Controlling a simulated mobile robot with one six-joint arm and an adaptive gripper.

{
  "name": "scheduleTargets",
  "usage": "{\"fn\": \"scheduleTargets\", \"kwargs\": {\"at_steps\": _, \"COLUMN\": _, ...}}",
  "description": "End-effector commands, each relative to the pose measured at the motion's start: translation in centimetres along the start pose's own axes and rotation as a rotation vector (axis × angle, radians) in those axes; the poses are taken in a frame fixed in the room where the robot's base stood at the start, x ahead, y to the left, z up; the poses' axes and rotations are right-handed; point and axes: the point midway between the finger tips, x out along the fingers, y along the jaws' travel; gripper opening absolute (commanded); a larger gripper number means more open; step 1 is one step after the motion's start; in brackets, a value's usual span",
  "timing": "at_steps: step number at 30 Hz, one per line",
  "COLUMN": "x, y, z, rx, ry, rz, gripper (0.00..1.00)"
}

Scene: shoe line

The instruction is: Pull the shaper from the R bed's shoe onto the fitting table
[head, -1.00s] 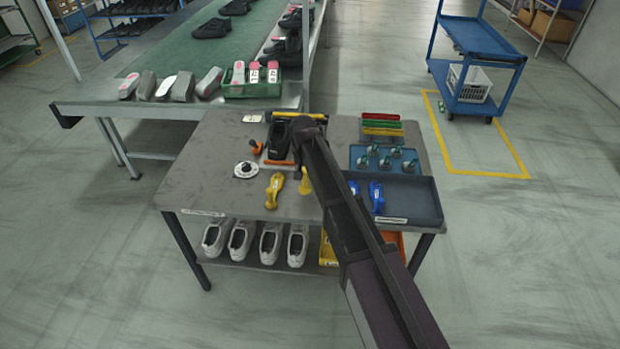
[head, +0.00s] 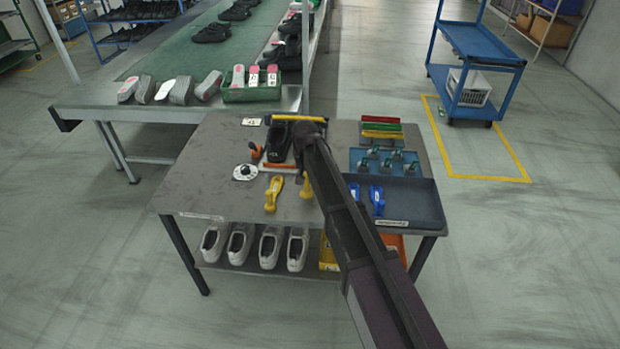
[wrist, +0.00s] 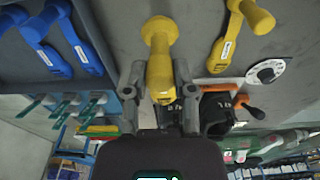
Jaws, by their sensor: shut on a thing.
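My gripper (wrist: 159,82) is shut on a yellow shaper (wrist: 160,62), with a finger on each side of its body. In the head view this shaper (head: 307,188) shows just left of my arm, over the front of the fitting table (head: 200,180). I cannot tell if it touches the tabletop. A second yellow shaper (head: 272,194) lies on the table to its left; it also shows in the wrist view (wrist: 232,38). A black shoe (head: 277,142) sits at the back of the table; its bed is partly hidden. My arm hides what is right of it.
A blue tray (head: 415,200) with blue shapers (head: 377,199) lies at the right. Green-topped pieces (head: 388,163) stand behind it. The table's left part is clear.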

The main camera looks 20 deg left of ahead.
Motion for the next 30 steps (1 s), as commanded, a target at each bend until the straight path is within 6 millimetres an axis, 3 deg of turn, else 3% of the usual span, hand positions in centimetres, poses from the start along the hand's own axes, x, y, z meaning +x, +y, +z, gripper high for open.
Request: {"fn": "scheduleTargets", "kwargs": {"at_steps": 30, "x": 7.3, "y": 0.0, "z": 0.7, "rx": 0.0, "ry": 0.0, "rz": 0.0, "gripper": 0.0}}
